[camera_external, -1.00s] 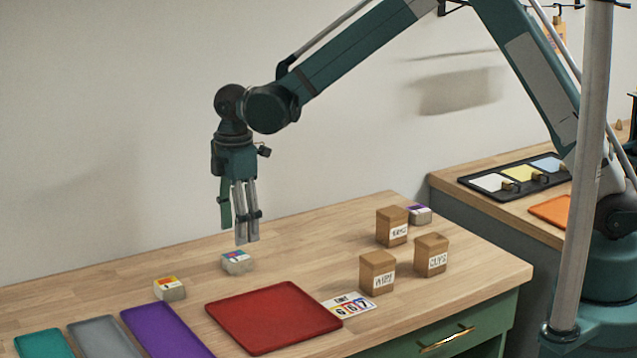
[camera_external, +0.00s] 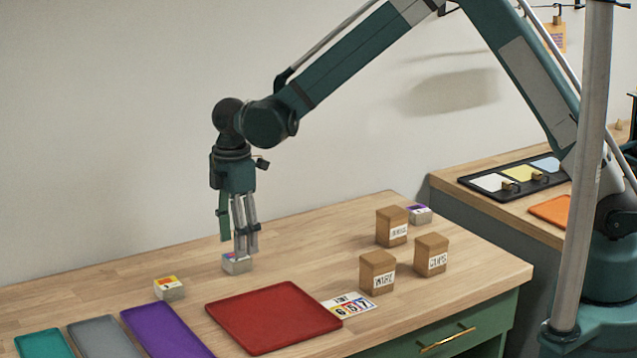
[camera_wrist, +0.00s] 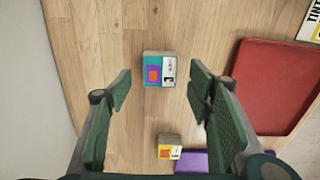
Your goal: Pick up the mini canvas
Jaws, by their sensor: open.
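A mini canvas (camera_external: 237,266), a small pale block with a coloured picture on top, lies on the wooden table below my gripper (camera_external: 244,254). In the wrist view this canvas (camera_wrist: 159,69) shows a teal, purple and orange top with a white label. My gripper is open, and in the wrist view its fingers (camera_wrist: 160,92) stand apart to the left and right of the canvas's line. A second canvas (camera_external: 169,288) with a yellow and red top lies to the left; it also shows low in the wrist view (camera_wrist: 169,141). A third canvas with a purple top (camera_external: 419,215) lies behind the boxes.
A red tray (camera_external: 272,318) lies in front of the gripper. Purple (camera_external: 165,335), grey (camera_external: 103,338) and teal (camera_external: 43,344) trays line the front left. Brown boxes (camera_external: 377,272) and a number card (camera_external: 350,305) stand or lie to the right. The table's back left is clear.

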